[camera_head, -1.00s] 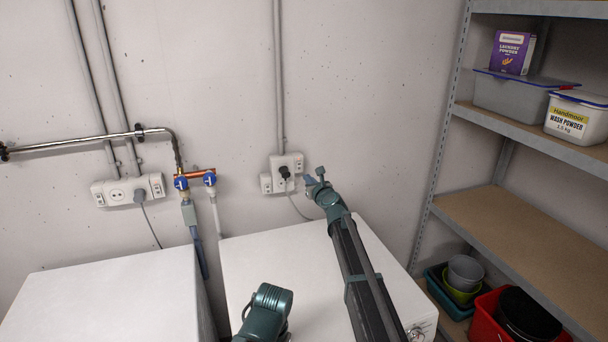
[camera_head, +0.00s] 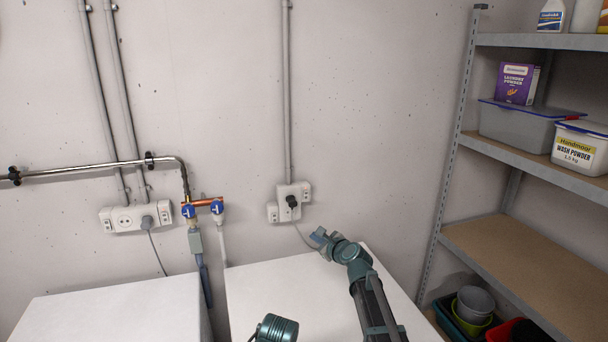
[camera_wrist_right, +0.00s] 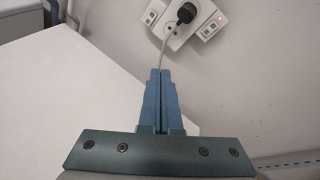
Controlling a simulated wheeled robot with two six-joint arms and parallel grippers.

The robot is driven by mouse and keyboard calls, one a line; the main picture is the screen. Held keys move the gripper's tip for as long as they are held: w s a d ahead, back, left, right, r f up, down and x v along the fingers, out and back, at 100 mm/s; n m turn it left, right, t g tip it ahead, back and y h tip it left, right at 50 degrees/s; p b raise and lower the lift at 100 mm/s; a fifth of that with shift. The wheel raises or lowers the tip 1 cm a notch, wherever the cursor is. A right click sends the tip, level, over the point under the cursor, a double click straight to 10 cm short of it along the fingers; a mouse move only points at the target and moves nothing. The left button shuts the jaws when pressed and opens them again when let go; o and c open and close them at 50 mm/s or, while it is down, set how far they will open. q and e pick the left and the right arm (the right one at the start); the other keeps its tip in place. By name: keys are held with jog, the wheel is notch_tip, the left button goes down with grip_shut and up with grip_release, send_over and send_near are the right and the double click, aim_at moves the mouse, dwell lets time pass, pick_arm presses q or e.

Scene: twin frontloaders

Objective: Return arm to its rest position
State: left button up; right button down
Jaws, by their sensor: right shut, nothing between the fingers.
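My right gripper (camera_head: 321,238) is over the back right of the right white machine (camera_head: 275,290), a little below and right of the wall socket. It is shut and empty; the right wrist view shows its two blue fingers (camera_wrist_right: 161,100) pressed together. The right wall socket (camera_head: 290,203) holds a black plug (camera_head: 291,201), with a grey cord running down behind the machine. The plug also shows in the right wrist view (camera_wrist_right: 186,13), beyond the fingertips and apart from them. Part of my other arm shows at the bottom edge, but my left gripper is not in view.
A second white machine (camera_head: 110,312) stands at the left. A metal shelf rack (camera_head: 510,240) with boxes and tubs stands at the right.

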jog(key=s+d+f+n+g+h, duration=0.1)
jog(key=s+d+f+n+g, duration=0.1)
jog(key=s+n, duration=0.4)
jog(key=s+d+f+n+g+h, duration=0.1)
jog(key=s+d+f+n+g, duration=0.1)
jog(key=s+f+n+g, duration=0.2)
jog(key=s+d+f+n+g+h, duration=0.1)
jog(key=s+f+n+g, duration=0.2)
jog(key=s+f+n, duration=0.4)
jog(key=shift+s+d+f+n+h, duration=0.15)
jog(key=shift+s+n, duration=0.3)
jog(key=shift+s, duration=1.05)
jog(key=shift+s+d+f+n+h, duration=0.1)
jog(key=shift+s+n, duration=0.3)
jog(key=shift+s, duration=1.1)
jog(key=shift+s+d+f+n+h, duration=0.15)
jog(key=shift+s+n, duration=0.3)
jog(key=shift+s, duration=1.05)
jog(key=s+d+f+n+g+h, duration=0.1)
jog(key=s+d+n+g+h, duration=0.2)
jog(key=s+n, duration=0.5)
jog(key=s+a+n+g, duration=0.1)
jog(key=s+a, duration=0.6)
jog(key=a, duration=0.2)
jog(key=shift+f, duration=0.15)
